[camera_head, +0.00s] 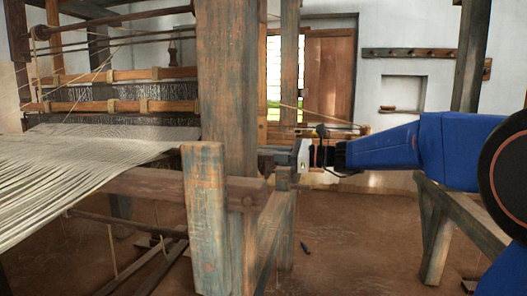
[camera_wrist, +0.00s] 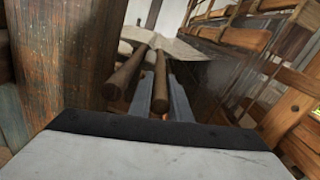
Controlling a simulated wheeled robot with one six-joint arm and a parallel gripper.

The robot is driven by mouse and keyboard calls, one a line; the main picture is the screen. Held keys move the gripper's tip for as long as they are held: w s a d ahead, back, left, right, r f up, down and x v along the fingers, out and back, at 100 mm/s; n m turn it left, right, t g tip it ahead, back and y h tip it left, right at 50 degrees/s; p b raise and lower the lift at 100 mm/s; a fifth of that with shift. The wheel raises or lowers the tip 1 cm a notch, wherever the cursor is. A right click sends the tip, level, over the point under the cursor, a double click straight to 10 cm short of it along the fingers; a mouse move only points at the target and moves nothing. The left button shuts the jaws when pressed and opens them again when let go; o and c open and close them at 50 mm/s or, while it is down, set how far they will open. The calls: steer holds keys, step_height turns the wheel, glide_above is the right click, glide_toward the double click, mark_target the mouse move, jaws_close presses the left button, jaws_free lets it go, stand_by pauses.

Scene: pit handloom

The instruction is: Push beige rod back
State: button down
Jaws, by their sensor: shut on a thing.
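My gripper (camera_head: 288,157) reaches in from the right beside the large weathered post in the head view, and its tips are partly hidden there. In the wrist view its two grey fingers (camera_wrist: 161,98) point forward, close around the near end of a brown wooden rod (camera_wrist: 160,82). A second brown rod (camera_wrist: 124,74) lies just left of it. I cannot make out a clearly beige rod in the grip. Light wooden bars tied with cord cross the loom, an upper one (camera_head: 125,75) and a lower one (camera_head: 118,106).
The thick loom post (camera_head: 226,85) stands left of my gripper, and a short post (camera_head: 205,215) stands in front of it. Pale warp cloth (camera_head: 70,165) spreads at left. A wooden trestle (camera_head: 440,225) stands at right. The brown floor (camera_head: 345,235) between is mostly clear.

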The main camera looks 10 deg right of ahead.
steer(key=shift+s+a, duration=0.1)
steer(key=shift+s, duration=0.2)
steer(key=c, duration=1.6)
jaws_free()
steer(key=shift+c, duration=0.2)
